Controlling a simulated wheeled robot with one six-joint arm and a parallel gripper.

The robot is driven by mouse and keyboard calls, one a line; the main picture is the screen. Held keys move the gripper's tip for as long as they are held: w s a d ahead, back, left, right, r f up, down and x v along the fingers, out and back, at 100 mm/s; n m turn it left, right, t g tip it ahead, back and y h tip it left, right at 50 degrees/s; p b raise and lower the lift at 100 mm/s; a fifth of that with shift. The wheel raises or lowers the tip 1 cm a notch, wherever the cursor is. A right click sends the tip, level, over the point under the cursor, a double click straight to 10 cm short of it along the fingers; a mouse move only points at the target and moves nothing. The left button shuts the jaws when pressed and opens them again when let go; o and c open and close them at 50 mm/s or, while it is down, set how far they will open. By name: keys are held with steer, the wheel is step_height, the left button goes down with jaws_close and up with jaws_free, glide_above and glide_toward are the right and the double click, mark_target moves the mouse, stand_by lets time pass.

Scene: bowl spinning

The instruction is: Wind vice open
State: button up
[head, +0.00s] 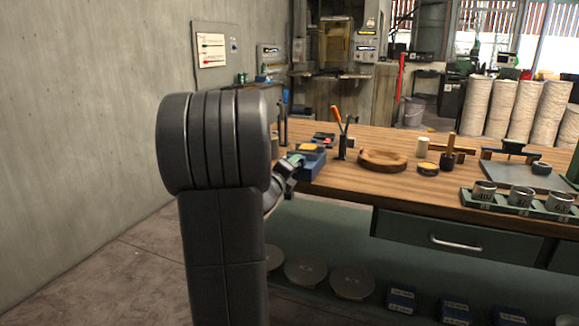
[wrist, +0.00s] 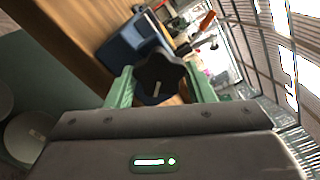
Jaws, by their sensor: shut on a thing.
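The blue vice (head: 309,170) stands at the left end of the wooden bench, partly hidden by my arm in the head view. In the wrist view its blue body (wrist: 122,48) shows behind a dark lobed knob (wrist: 153,70) with a white mark on its face. My gripper (wrist: 162,80) has its green fingers on either side of the knob and is shut on it. In the head view my gripper (head: 287,172) is at the vice's near left side, mostly hidden by my arm. The vice's jaw gap cannot be made out.
The wooden bench (head: 385,187) carries a round wooden ring (head: 382,160), a holder with an orange-handled tool (head: 341,135), and a green rack of metal cups (head: 520,203) at right. A drawer (head: 450,237) and a lower shelf with discs are below. A concrete wall (head: 90,110) is at left.

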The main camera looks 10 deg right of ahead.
steer(key=n+p, duration=1.3)
steer(key=n, duration=1.4)
steer(key=shift+f+n, duration=0.1)
steer(key=shift+n, duration=0.3)
steer(key=o, duration=1)
steer(key=shift+c, duration=0.2)
steer(key=v, duration=1.4)
steer(key=shift+b, duration=0.35)
